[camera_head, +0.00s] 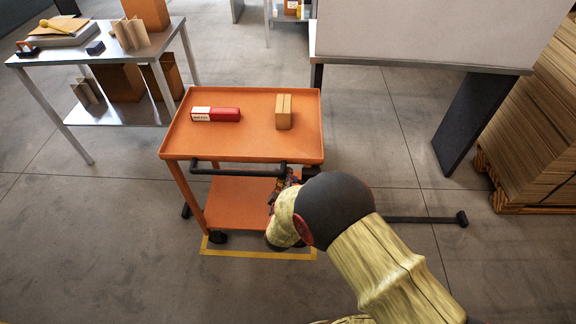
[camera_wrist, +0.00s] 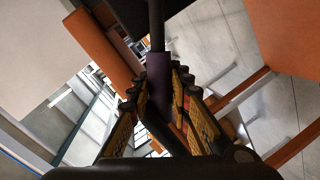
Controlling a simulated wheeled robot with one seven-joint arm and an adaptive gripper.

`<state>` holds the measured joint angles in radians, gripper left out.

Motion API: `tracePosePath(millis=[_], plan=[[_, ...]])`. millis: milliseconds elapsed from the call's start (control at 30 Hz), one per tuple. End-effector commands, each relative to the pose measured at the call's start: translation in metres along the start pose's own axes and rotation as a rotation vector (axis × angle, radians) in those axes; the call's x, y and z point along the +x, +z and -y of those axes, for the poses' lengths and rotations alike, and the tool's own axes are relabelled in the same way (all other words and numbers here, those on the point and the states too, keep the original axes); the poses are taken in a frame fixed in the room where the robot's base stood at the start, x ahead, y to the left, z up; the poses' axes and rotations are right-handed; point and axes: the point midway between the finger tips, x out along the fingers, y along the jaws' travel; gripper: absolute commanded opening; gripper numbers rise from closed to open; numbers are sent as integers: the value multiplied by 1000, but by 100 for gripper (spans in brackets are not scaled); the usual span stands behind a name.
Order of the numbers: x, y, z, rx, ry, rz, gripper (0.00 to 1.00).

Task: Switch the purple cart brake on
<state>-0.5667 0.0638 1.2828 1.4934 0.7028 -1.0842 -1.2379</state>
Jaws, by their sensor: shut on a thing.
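The orange cart (camera_head: 180,145) stands in the middle of the head view, with a dark handle bar (camera_head: 235,171) along its near side. My gripper (camera_head: 284,192) is at the right end of this bar, mostly hidden behind my own wrist. In the wrist view my gripper (camera_wrist: 160,108) has its fingers on both sides of a purple brake grip (camera_wrist: 158,80) and is shut on it. A dark rod runs up from the purple grip. The purple part cannot be made out in the head view.
A red and white box (camera_head: 215,114) and a tan block (camera_head: 284,112) lie on the cart's top tray. A yellow floor marking (camera_head: 258,254) runs below the cart. A metal table (camera_head: 120,55) stands at left, stacked cardboard (camera_head: 540,120) at right. A dark bar (camera_head: 420,219) extends to my arm's right.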

Motion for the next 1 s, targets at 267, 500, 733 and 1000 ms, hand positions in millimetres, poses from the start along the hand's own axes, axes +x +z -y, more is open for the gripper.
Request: tracePosePath(millis=[267,500,733,1000], plan=[[-2,3,1,-5,1,5,0],[-1,2,1,-4,2,4,32],[-1,1,0,-3,2,3,39],[-6,0,1,-3,2,1,39]])
